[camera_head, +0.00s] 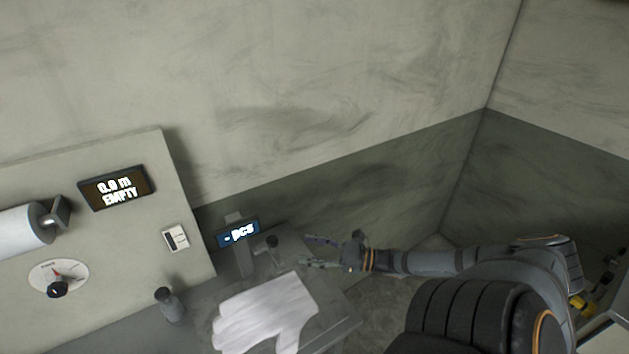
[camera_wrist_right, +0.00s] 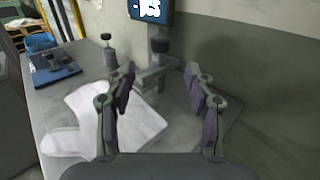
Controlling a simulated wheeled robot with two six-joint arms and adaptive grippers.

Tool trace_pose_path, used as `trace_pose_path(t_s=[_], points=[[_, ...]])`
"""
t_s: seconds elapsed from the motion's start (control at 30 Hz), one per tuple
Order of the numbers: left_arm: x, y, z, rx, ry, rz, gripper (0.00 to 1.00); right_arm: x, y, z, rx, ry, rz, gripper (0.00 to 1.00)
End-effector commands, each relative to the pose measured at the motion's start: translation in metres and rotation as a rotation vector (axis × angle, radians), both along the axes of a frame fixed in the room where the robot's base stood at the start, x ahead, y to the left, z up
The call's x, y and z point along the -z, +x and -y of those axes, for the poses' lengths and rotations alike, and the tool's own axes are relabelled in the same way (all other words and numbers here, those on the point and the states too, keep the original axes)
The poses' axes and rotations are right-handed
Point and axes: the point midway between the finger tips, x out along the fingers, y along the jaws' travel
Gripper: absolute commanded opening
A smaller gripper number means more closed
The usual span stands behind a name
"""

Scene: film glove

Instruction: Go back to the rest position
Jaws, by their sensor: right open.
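My right gripper (camera_head: 318,252) reaches in from the right in the head view, above the far right part of the table. Its two fingers are spread apart with nothing between them; the gripper also shows in the right wrist view (camera_wrist_right: 165,92). A white glove (camera_head: 265,314) lies flat near the table's right end, to the lower left of the gripper. The glove also shows in the right wrist view (camera_wrist_right: 105,125), partly hidden behind the left finger. My left gripper is not in view.
A small display on a post (camera_head: 238,233) and a black-knobbed post (camera_head: 272,243) stand close to the right gripper. A dark bottle-like object (camera_head: 169,304) stands left of the glove. A panel (camera_head: 128,180) carries an "EMPTY" screen (camera_head: 117,187), a white roll (camera_head: 24,229) and a dial (camera_head: 58,277).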

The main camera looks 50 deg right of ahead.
Motion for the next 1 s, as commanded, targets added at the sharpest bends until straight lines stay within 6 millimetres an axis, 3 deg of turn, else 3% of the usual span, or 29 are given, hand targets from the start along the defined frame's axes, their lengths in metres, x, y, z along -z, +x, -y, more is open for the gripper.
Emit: trace_pose_path(t_s=[0.2,0.77,0.87,0.97,1.0], points=[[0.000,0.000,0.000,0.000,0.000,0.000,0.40,0.000,-0.008,0.005,0.002,0.001,0.002,0.54],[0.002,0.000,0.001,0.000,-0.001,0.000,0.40,0.006,-0.007,0.011,0.021,0.016,-0.019,0.54],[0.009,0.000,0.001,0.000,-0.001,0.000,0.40,0.039,-0.008,0.037,0.118,0.109,-0.132,0.54],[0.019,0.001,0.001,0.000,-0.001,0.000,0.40,0.103,-0.018,0.082,0.316,0.322,-0.331,0.54],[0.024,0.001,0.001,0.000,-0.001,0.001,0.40,0.134,-0.027,0.100,0.414,0.437,-0.417,0.54]])
